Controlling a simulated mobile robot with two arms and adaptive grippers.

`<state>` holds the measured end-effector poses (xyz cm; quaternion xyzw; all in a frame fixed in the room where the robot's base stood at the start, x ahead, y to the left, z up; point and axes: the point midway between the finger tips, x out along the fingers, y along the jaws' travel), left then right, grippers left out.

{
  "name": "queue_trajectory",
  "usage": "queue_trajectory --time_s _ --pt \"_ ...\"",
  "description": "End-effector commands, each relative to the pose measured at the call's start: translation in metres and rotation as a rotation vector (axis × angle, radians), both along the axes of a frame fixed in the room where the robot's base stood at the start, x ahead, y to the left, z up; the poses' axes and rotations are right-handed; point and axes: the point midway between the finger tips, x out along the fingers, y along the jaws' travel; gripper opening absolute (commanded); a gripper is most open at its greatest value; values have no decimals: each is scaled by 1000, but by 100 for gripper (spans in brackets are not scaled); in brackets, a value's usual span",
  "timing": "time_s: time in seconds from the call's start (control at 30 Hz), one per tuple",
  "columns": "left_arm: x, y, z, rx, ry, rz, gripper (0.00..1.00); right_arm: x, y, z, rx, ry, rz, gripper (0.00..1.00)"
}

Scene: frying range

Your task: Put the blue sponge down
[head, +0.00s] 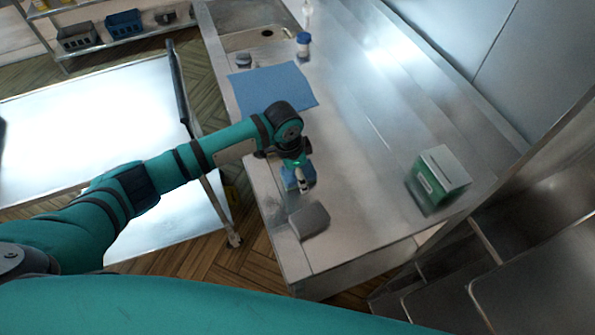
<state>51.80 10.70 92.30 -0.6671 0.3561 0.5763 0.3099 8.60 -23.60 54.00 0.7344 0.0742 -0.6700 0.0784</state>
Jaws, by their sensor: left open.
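The blue sponge (289,178) lies on the steel counter (355,190), partly hidden under my left gripper. My left gripper (304,188) points down right at the sponge, and its jaws are open. I cannot tell whether the fingers touch the sponge. My right gripper does not show.
A grey block-like object (310,220) sits close to the sponge, near the counter's front edge. A green and white box (437,179) stands to the right. A blue cloth (272,90), a blue-capped jar (303,45) and a sink (252,38) are farther back. The counter's middle is clear.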

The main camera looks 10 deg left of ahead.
Motion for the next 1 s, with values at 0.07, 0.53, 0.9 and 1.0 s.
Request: queue_trajectory --time_s 0.07,0.53,0.9,1.0 --pt "0 1 -1 2 1 1 77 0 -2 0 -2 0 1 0" --pt "-1 5 45 -1 -7 1 77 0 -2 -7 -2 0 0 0" --pt "-8 13 114 -1 -3 1 77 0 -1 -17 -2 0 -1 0" --pt "-9 14 122 -1 -2 1 77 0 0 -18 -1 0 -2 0"
